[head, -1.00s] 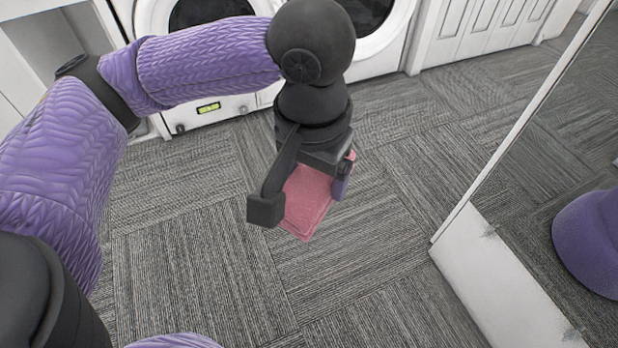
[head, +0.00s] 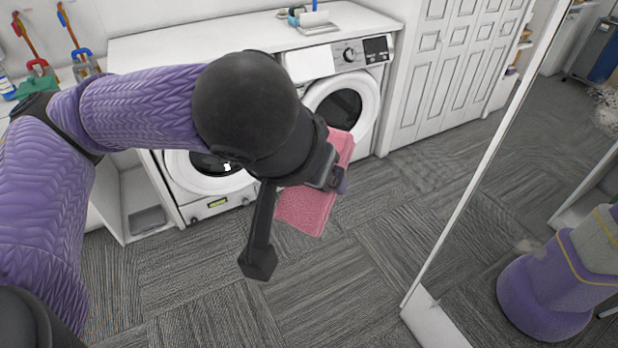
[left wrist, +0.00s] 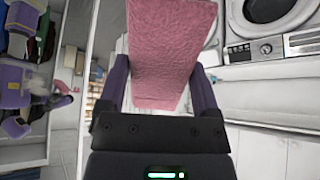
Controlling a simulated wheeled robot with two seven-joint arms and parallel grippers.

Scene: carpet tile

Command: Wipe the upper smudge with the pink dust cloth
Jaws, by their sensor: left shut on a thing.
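The pink dust cloth (head: 308,208) hangs flat in my left gripper (head: 335,180), above the carpet and apart from the mirror. In the left wrist view the cloth (left wrist: 168,50) is pinched between both fingers of the gripper (left wrist: 160,88). The tall mirror (head: 470,230) stands at the right, its surface reflecting the room and my purple body. A pale grey smear (head: 528,245) shows on the mirror over that reflection. A speckled pale patch (head: 605,108) shows higher, at the right edge; I cannot tell surely which is the upper smudge. My right gripper is out of view.
Two white front-loading machines (head: 345,100) stand under a white counter (head: 200,40) at the back. White panelled doors (head: 450,70) stand behind. Brushes (head: 75,40) hang at upper left. Grey carpet tile (head: 350,290) between gripper and mirror is clear.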

